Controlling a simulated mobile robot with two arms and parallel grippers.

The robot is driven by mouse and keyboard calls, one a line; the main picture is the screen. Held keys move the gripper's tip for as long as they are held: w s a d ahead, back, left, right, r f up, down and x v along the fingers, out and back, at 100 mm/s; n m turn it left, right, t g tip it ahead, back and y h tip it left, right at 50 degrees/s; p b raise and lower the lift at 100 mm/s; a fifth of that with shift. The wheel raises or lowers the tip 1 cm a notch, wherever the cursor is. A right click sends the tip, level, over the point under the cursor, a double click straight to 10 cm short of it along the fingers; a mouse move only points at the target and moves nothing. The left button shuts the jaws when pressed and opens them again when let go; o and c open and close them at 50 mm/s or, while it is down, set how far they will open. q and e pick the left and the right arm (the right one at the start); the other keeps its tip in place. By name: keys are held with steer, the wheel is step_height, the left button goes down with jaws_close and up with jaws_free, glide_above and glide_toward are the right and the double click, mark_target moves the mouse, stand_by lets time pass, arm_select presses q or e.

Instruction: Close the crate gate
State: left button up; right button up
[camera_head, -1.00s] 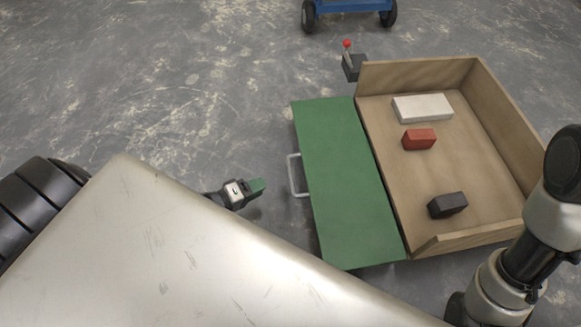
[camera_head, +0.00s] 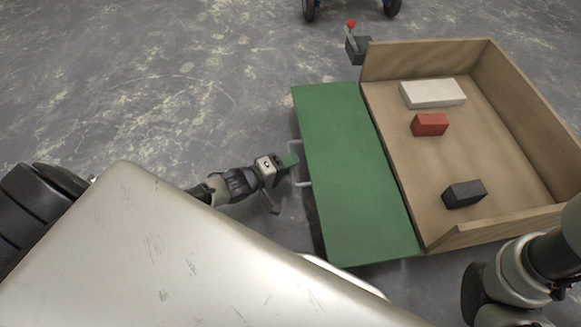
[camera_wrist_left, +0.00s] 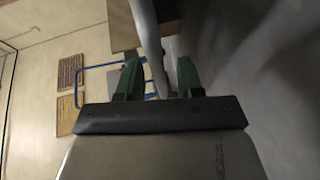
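The green gate (camera_head: 355,170) of the wooden crate (camera_head: 520,130) is down, lying out flat to the left of the crate's open side. A pale handle (camera_head: 307,182) sits on its left edge. My left gripper (camera_head: 289,160) is at this handle, its green fingertips toward the gate. In the left wrist view a pale bar, the handle (camera_wrist_left: 149,40), passes between the two green fingers (camera_wrist_left: 158,68). The fingers stand apart with gaps beside the bar. My right gripper is out of view.
A dark block with a red-knobbed lever (camera_head: 357,46) stands at the crate's far left corner. Inside the crate lie a white block (camera_head: 433,94), a red block (camera_head: 430,124) and a black block (camera_head: 464,193). A blue wheeled thing is at the top edge. Bare floor lies left of the gate.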

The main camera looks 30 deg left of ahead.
arm_select(q)
steer(key=shift+w+d, duration=0.15)
steer(key=shift+w, duration=0.1)
jaws_close()
